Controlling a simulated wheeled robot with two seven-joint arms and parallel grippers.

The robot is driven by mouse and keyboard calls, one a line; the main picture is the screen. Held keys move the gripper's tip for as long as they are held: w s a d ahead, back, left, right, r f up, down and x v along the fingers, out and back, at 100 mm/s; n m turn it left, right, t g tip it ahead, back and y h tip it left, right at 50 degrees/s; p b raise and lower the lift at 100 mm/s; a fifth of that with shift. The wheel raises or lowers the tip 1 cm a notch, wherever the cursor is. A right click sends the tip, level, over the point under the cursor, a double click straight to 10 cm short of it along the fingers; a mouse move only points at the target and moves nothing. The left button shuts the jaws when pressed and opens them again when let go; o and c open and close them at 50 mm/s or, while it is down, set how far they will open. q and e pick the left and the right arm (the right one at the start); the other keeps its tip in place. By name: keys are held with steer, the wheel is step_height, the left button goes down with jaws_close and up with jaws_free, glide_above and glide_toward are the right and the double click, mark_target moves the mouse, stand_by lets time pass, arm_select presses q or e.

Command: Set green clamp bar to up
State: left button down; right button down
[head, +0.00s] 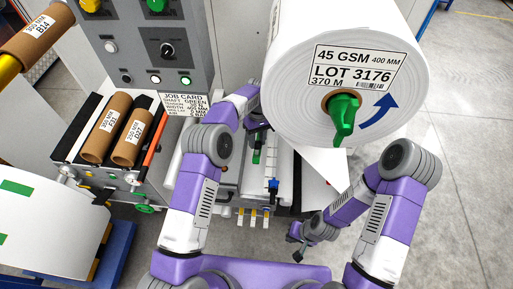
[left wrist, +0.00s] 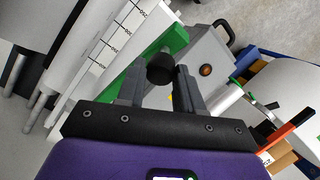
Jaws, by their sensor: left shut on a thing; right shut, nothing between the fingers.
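The green clamp bar (left wrist: 176,42) runs diagonally past my fingers in the left wrist view, beside a white ruled strip. In the head view a short green part of it (head: 257,156) shows below my left gripper (head: 258,136). The left gripper (left wrist: 161,78) is shut on a round black knob (left wrist: 160,67) that sits at the bar; how the knob joins it is partly hidden by the fingers. My right gripper (head: 298,250) is shut and empty, low over the floor, right of the machine.
A large white roll (head: 290,60) with a green shaft end (head: 343,116) hangs above and right of my left gripper. A control panel (head: 150,40) with buttons stands behind. Cardboard cores (head: 130,138) lie at left. Open floor (head: 440,180) is at right.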

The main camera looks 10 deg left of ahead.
arm_select(q)
steer(key=shift+w+r, duration=0.4)
steer(key=shift+w, duration=0.05)
